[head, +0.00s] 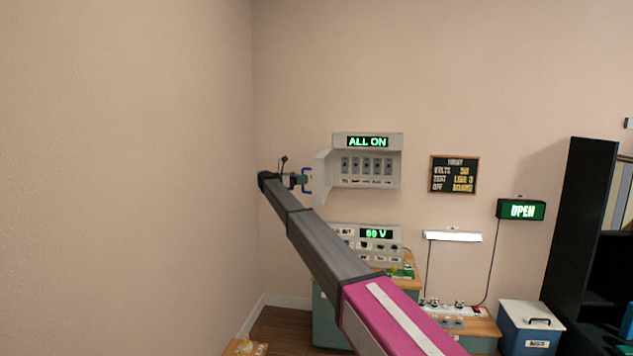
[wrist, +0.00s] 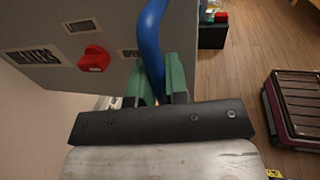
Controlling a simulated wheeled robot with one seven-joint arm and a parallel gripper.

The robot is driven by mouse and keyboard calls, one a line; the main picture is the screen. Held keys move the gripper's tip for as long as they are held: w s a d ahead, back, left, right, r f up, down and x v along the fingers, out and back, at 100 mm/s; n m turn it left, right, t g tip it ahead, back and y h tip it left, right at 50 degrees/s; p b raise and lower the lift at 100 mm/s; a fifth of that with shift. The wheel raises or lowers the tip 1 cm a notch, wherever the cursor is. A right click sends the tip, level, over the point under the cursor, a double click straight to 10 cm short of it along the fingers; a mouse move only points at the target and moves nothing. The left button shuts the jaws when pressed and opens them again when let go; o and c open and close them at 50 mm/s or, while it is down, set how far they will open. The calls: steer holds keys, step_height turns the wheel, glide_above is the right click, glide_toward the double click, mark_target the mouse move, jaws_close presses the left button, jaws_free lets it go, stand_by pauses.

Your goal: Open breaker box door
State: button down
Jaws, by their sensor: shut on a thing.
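The breaker box (head: 366,162) hangs on the back wall, with a lit "ALL ON" display and a row of switches inside. Its door (head: 321,176) stands swung open to the left, roughly edge-on to me in the head view. A blue handle (head: 306,180) is on the door's outer face; it also shows in the wrist view (wrist: 150,45). My gripper (head: 299,180) is at the handle, and in the wrist view its green fingers (wrist: 160,84) are closed around the blue bar. The door's grey face (wrist: 60,55) with a red knob (wrist: 93,59) fills the wrist view's upper left.
A panel reading "60 V" (head: 376,234) sits below the box. A menu board (head: 454,174), an "OPEN" sign (head: 521,210) and a wall lamp (head: 452,237) are to the right. The left wall (head: 125,180) is close to my gripper's left.

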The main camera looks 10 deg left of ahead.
steer(key=shift+s+a+g, duration=0.15)
steer(key=shift+a+g, duration=0.15)
steer(key=shift+a, duration=0.1)
steer(key=c, duration=1.1)
jaws_free()
steer(key=shift+c, duration=0.2)
steer(key=s+a, duration=0.2)
steer(key=a, duration=0.8)
steer(key=shift+a, duration=0.25)
steer(key=shift+s, duration=0.1)
